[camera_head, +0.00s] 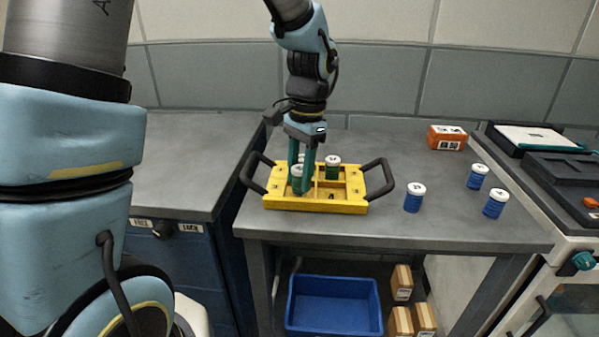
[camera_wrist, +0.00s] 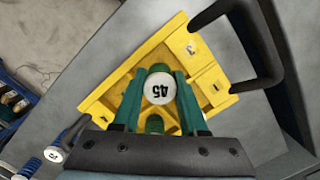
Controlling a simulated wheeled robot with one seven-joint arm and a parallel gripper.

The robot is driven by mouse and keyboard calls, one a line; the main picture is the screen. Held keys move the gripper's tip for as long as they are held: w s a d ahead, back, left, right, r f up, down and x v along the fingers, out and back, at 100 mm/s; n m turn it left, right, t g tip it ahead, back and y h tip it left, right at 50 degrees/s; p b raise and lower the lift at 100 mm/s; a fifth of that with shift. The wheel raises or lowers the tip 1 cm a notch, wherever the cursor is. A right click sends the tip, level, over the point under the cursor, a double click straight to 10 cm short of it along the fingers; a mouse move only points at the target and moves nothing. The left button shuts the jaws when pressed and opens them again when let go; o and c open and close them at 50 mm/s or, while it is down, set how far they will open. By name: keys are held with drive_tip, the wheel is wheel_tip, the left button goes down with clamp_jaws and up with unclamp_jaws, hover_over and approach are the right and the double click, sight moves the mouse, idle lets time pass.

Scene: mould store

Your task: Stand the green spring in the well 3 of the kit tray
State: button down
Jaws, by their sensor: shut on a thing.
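The yellow kit tray (camera_head: 345,207) with black handles lies on the grey bench, and its rim also shows in the wrist view (camera_wrist: 100,98). My gripper (camera_head: 302,180) is over the tray's left part, pointing down, with its green fingers shut on a green spring (camera_head: 297,172). The spring's white cap, marked 45, faces the wrist camera (camera_wrist: 160,88); it looks upright. The fingers hide its lower end, so I cannot tell whether it touches a well floor. Another green spring (camera_head: 333,172) with a white cap stands in the tray to the right. Well numbers are hard to read.
Blue capped cylinders (camera_head: 414,198) stand right of the tray. An orange box (camera_head: 447,138) lies at the back right. A blue bin (camera_head: 333,306) and small cartons (camera_head: 402,283) are below the bench. The bench between tray and orange box is clear.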

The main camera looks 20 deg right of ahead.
drive_tip(key=shift+c, duration=1.8)
unclamp_jaws()
drive_tip(key=c, duration=0.4)
drive_tip(key=shift+o, duration=0.2)
drive_tip(key=shift+r+p, duration=0.25)
drive_tip(key=shift+p, duration=0.05)
drive_tip(key=shift+r+p, duration=0.35)
drive_tip(key=shift+p, duration=0.05)
drive_tip(key=shift+r, duration=0.15)
drive_tip(key=shift+r+p, duration=3)
